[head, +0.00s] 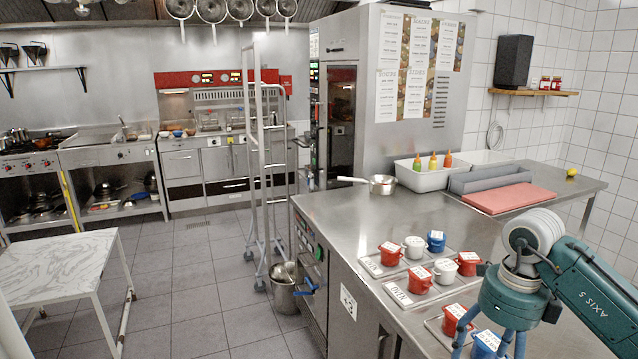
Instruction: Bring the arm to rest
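My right arm (590,290) reaches in from the right edge over the steel counter. Its teal gripper (484,347) points down at the bottom edge, with its fingers spread apart and the tips at or below the frame edge. A blue mug (487,343) with a white label shows between the fingers; I cannot tell whether they touch it. A red mug (453,318) stands just left of the fingers on a labelled tray. My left gripper is not in view.
On the steel counter (345,215), red, white and blue mugs stand on a tray marked OVEN (397,292) and nearby trays. A saucepan (383,184), a white bin with bottles (425,177), a grey bin (490,179) and a red board (508,198) lie farther back. The counter's middle is clear.

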